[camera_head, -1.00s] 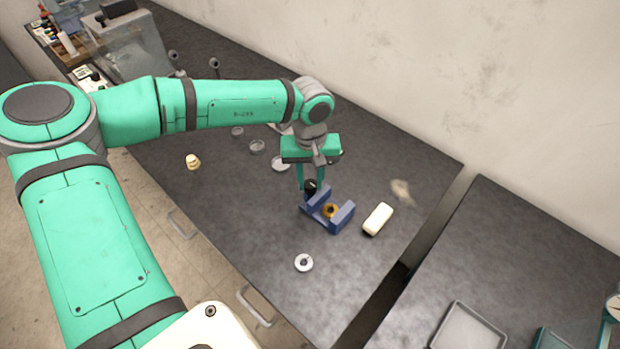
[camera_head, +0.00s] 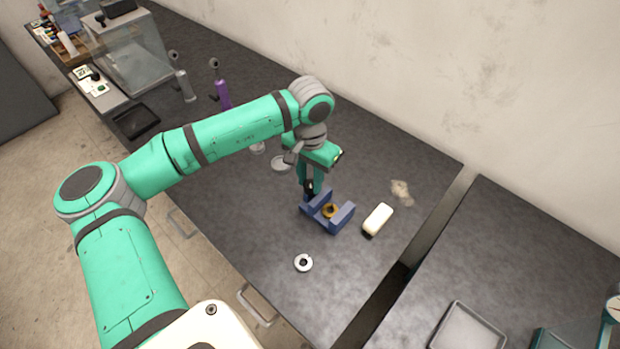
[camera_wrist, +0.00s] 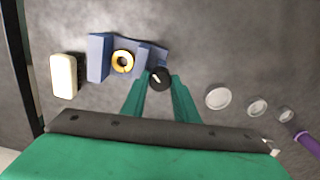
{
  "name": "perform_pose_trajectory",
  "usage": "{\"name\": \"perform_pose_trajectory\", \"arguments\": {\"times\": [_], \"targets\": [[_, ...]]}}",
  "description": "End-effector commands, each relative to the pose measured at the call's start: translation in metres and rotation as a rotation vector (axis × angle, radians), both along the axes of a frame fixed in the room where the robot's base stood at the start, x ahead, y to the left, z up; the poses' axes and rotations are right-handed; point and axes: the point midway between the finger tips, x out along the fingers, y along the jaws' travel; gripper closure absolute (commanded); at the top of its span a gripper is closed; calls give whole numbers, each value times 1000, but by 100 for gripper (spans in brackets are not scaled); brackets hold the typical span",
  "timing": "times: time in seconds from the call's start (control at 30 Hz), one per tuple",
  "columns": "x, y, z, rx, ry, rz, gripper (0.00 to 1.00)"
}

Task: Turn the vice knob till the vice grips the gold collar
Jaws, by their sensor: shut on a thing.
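The blue vice (camera_head: 341,217) stands on the dark bench in the head view, and it also shows in the wrist view (camera_wrist: 98,57). The gold collar (camera_head: 330,211) lies between its two jaws; in the wrist view the collar (camera_wrist: 123,62) is a ring with a slit. A gap seems to show between the collar and the knob-side jaw. The black vice knob (camera_wrist: 160,78) is at the vice's right end in the wrist view. My gripper (camera_wrist: 159,82) is shut on the knob, one green finger on each side. In the head view my gripper (camera_head: 309,187) hides most of the knob.
A cream block (camera_head: 378,219) lies right of the vice, and a white ring (camera_head: 303,262) lies in front. A shallow metal dish (camera_head: 281,163) is behind my gripper. A purple-handled tool (camera_head: 222,93) stands farther back. A gap (camera_head: 415,245) separates the two benches.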

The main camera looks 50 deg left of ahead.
Motion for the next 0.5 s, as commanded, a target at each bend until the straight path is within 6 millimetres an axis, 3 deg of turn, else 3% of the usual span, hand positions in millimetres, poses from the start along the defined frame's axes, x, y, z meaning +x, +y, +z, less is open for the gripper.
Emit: {"name": "perform_pose_trajectory", "arguments": {"times": [0.5], "targets": [[3, 0, 1, 2, -9, -485, 95]]}}
